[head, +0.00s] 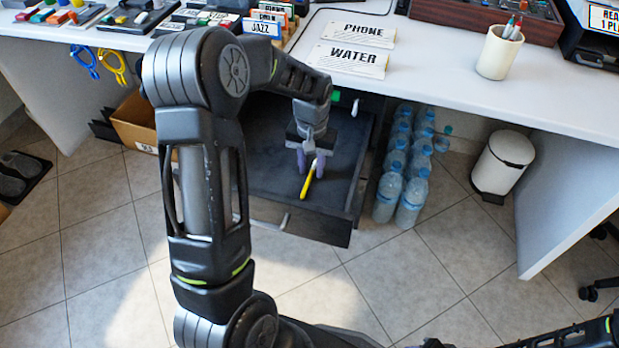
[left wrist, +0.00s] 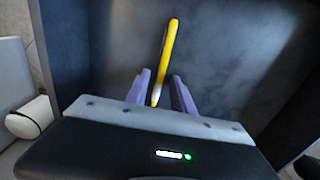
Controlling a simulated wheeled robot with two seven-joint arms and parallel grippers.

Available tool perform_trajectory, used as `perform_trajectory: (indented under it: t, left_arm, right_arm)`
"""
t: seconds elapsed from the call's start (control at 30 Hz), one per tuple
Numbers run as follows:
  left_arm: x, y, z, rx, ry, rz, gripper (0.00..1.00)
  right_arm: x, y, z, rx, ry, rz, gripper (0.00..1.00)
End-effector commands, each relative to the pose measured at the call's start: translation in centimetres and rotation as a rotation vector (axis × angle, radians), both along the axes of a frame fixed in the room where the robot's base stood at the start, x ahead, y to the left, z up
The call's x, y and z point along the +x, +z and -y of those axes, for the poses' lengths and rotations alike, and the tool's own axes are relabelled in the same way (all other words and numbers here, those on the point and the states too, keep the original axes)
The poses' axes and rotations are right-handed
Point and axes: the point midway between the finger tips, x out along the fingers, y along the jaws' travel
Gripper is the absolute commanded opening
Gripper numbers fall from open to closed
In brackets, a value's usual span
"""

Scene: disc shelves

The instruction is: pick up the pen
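The yellow pen (head: 307,181) lies in an open dark drawer under the desk. In the left wrist view the pen (left wrist: 165,60) runs away from me, its near pale tip between my finger pads. My left gripper (head: 311,162) reaches down into the drawer. Its two purple fingers (left wrist: 160,90) stand apart, one on each side of the pen's near end, with gaps beside it. I cannot tell how high the fingertips are above the drawer floor. My right gripper is not in view; only part of that arm shows at the bottom right.
The drawer's front wall (head: 300,222) and side walls surround the gripper. The white desktop (head: 440,70) overhangs the back. Water bottles (head: 400,180) stand right of the drawer, a white bin (head: 502,163) beyond them. A cardboard box (head: 135,122) is on the left.

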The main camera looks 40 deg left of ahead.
Motion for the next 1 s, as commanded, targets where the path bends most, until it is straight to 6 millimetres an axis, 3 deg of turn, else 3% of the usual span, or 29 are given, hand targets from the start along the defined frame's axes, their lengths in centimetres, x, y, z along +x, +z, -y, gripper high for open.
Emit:
perform_trajectory:
  t: [0.33, 1.0]
  left_arm:
    - [0.00, 0.00, 0.00, 0.000, 0.000, 0.000, 0.00]
    - [0.04, 0.58, 0.01, 0.000, 0.000, 0.001, 0.00]
  right_arm:
    - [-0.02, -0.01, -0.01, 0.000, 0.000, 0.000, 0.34]
    - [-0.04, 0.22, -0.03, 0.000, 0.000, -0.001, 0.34]
